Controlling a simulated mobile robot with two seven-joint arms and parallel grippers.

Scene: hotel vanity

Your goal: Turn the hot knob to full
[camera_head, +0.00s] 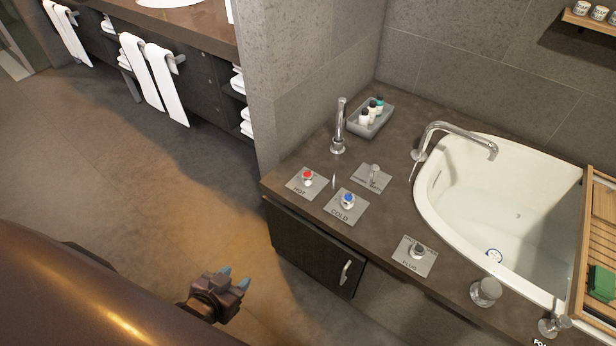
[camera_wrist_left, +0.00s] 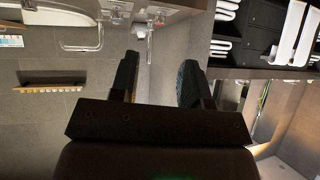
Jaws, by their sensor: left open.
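The hot knob (camera_head: 307,177) has a red top and stands on a grey square plate marked HOT, on the brown counter beside the tub. The cold knob (camera_head: 347,200), with a blue top, stands on its own plate to the right of it. My left gripper (camera_head: 234,281) is low in the head view, in front of the counter and well apart from the hot knob. Its blue-tipped fingers are apart with nothing between them. In the left wrist view my two dark fingers (camera_wrist_left: 156,80) also stand apart and empty. My right gripper is not seen.
A plug knob (camera_head: 418,250), a small lever plate (camera_head: 373,177) and a curved faucet (camera_head: 455,132) sit by the white tub (camera_head: 440,215). A grey bottle tray (camera_head: 371,116) is at the back. A dark cabinet (camera_head: 310,250) fronts the counter. The floor at left is clear.

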